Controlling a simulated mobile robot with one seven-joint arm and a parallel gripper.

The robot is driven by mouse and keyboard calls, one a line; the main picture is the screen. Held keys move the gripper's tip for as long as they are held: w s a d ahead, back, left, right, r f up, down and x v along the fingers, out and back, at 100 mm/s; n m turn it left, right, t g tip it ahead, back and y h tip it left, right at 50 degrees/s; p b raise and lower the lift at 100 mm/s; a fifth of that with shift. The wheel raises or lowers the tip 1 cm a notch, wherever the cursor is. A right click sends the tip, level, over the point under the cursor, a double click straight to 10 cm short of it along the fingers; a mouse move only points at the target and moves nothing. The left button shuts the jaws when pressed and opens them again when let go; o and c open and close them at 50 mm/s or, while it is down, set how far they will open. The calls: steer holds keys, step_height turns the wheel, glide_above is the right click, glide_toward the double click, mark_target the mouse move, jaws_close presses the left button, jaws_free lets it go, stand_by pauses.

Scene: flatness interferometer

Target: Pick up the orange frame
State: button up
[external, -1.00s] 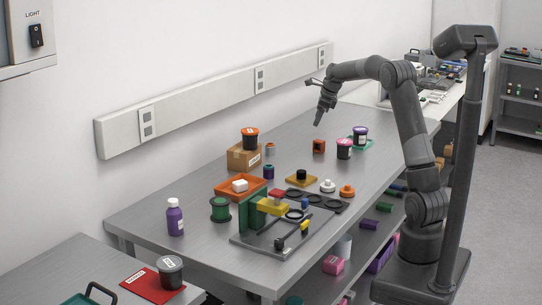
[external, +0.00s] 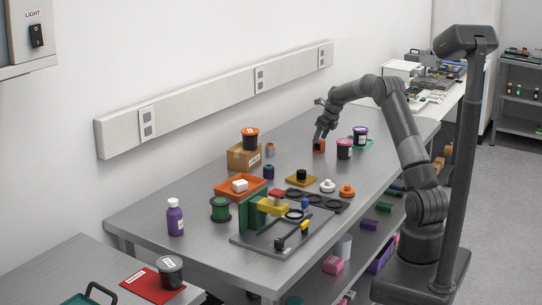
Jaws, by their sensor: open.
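The orange frame (external: 319,147) is a small block-like piece on the metal table, right of the cardboard box. It has a dark opening on its near side. My gripper (external: 318,138) is open and low, right over the frame's top. Its fingertips reach the frame's upper edge in the picture and hide part of it. I cannot tell whether they touch it or stand around it.
A black jar with a pink label (external: 344,149) stands close to the right of the frame, with another lidded jar (external: 360,135) behind it. The cardboard box (external: 243,156) stands to the left.

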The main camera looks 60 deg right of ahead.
mark_target(319, 141)
steer(key=x, duration=0.4)
steer(key=shift+s+a+f, duration=0.1)
steer(key=shift+s+f, duration=0.1)
steer(key=shift+f, duration=0.1)
steer(key=shift+c, duration=0.5)
steer(key=c, duration=1)
steer(key=shift+r, duration=0.15)
